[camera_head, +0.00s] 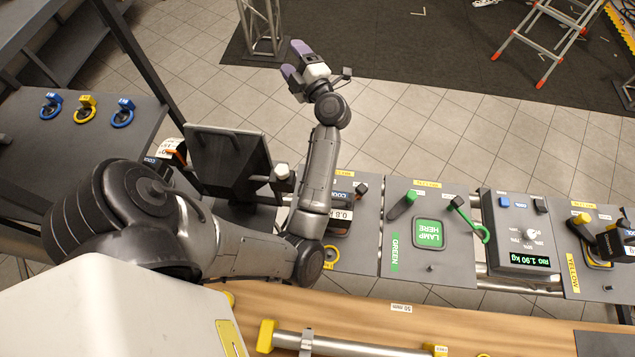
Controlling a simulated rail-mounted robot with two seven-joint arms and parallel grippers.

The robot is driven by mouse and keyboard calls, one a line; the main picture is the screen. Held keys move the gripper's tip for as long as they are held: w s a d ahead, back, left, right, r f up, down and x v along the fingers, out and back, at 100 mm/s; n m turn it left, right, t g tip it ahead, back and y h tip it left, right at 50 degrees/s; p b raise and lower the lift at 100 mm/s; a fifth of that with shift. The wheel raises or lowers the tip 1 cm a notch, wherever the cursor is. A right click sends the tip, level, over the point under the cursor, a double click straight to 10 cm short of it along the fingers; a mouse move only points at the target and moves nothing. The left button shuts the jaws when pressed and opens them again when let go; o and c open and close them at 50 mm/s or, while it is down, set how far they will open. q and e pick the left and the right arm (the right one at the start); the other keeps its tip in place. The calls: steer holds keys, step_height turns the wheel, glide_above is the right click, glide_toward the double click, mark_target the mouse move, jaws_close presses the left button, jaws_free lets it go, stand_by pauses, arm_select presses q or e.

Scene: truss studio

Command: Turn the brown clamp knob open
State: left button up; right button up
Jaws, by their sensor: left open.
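My left arm comes in from the left and reaches over the bench to the far side. My left gripper (294,59) has purple fingertips set apart, open with nothing between them. It is over the tiled floor, beside the dark floor mat and near the foot of a metal truss (263,28). It is well away from the row of panels. I cannot make out a brown clamp knob; my arm hides part of the bench. My right gripper is not in view.
A green "LAMP HERE" panel (395,262), a scale (515,234) reading 1.90 kg and a yellow-labelled panel (604,284) stand in a row. A dark monitor-like board (228,160) is left of my forearm. A metal tube (350,345) lies on the wooden bench. A ladder (552,35) stands far right.

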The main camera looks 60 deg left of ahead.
arm_select(q)
steer(key=d+f+n+g+h+b, duration=0.35)
steer(key=f+h, duration=0.75)
steer(key=f, duration=0.4)
steer(key=w+d+f+m+t+h, duration=0.1)
steer(key=w+d+f+h, duration=0.2)
steer(key=d+f+h, duration=0.7)
steer(key=shift+t+y, duration=0.25)
steer(key=shift+y, duration=0.25)
steer(key=x, duration=0.7)
steer(key=d+x, duration=0.1)
steer(key=x, duration=0.2)
steer(key=shift+s+d+f+p, duration=0.1)
steer(key=shift+s+f+p, duration=0.15)
steer(key=shift+s+p, duration=0.15)
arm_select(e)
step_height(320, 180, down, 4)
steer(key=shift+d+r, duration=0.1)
